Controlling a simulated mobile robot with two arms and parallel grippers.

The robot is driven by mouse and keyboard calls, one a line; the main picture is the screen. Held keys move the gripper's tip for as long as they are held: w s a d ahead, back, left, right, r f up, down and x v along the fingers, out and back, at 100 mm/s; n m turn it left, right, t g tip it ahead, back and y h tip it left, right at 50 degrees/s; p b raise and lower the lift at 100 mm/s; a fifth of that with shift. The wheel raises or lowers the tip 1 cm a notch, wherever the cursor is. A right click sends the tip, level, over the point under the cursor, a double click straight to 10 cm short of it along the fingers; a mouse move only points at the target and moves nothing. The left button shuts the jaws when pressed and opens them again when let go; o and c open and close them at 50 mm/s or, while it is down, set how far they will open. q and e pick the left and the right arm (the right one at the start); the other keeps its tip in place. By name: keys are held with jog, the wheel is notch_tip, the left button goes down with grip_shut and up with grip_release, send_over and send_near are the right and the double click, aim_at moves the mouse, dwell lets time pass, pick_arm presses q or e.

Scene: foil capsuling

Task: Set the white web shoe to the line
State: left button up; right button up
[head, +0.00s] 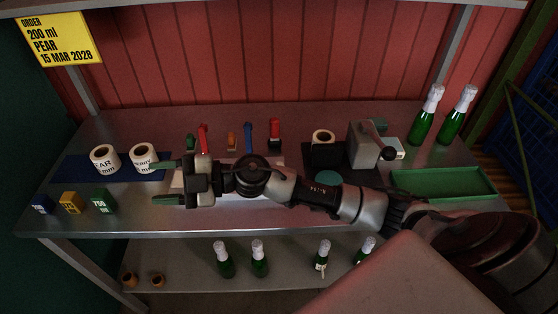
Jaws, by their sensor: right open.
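My right gripper (165,182) reaches across the bench from the right, with its two green-tipped fingers pointing left. The fingers are apart, one above the other in the picture. A small pale piece (177,179) shows between the fingers, close to the palm; it may be the white web shoe, but the gripper hides most of it. I cannot tell whether the fingers touch it. A line for the shoe cannot be made out; my arm covers much of the pale plate (272,212) there. My left gripper is not in view.
Two label rolls (105,158) stand on a dark blue mat (75,168). Blue, yellow and green blocks (71,202) sit front left. Coloured-handled tools (248,136) line the back. A grey-headed machine (362,148), green tray (440,184) and two bottles (424,118) are right.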

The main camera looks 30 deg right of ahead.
notch_tip(320, 180, down, 2)
jog(key=d+n+g+h, duration=0.2)
jog(key=n+g, duration=0.1)
jog(key=g, duration=0.1)
jog(key=m+g+h, duration=0.4)
jog(key=h, duration=1.2)
send_over(280, 162)
notch_tip(280, 162, down, 3)
jog(key=shift+n, duration=0.3)
jog(key=f+p, duration=0.1)
jog(key=f, duration=0.1)
jog(key=f+p, duration=0.1)
jog(key=f, duration=0.2)
jog(key=f+p, duration=0.1)
jog(key=f, duration=0.2)
jog(key=shift+s+a+f, duration=0.2)
jog(key=shift+s+a, duration=0.1)
jog(key=shift+s, duration=0.05)
jog(key=shift+f, duration=0.65)
